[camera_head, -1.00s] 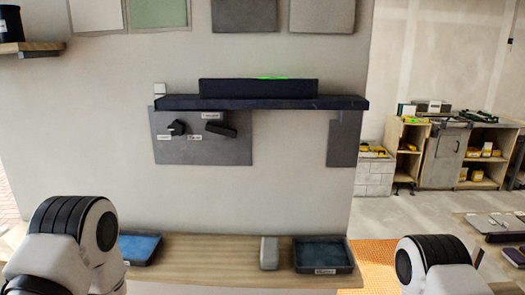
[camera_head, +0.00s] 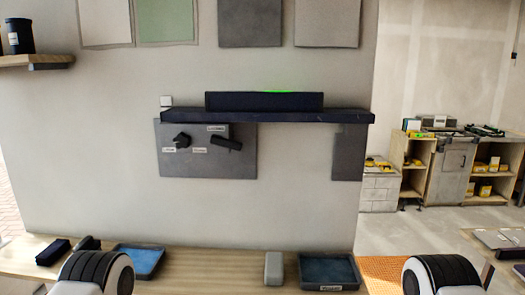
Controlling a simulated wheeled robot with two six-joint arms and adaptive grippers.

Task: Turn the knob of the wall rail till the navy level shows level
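The navy level (camera_head: 264,101) lies on the dark wall rail (camera_head: 300,117), with a bright green strip showing at the middle of its top. Whether it reads level is too small to tell. Below the rail's left end is a grey panel (camera_head: 230,164) with a dark round knob (camera_head: 182,140) and a dark tilted bar-like handle (camera_head: 227,143), with small labels around them that I cannot read. Parts of my two arms show at the bottom left and bottom right, well below the panel. Neither gripper's fingers can be seen.
A wooden bench (camera_head: 205,268) runs below the wall. On it are a blue-lined tray (camera_head: 138,262) at left, another tray (camera_head: 328,271) at right, a pale block (camera_head: 273,268) and a dark block (camera_head: 53,252). Shelves (camera_head: 470,170) stand far right. The space before the panel is clear.

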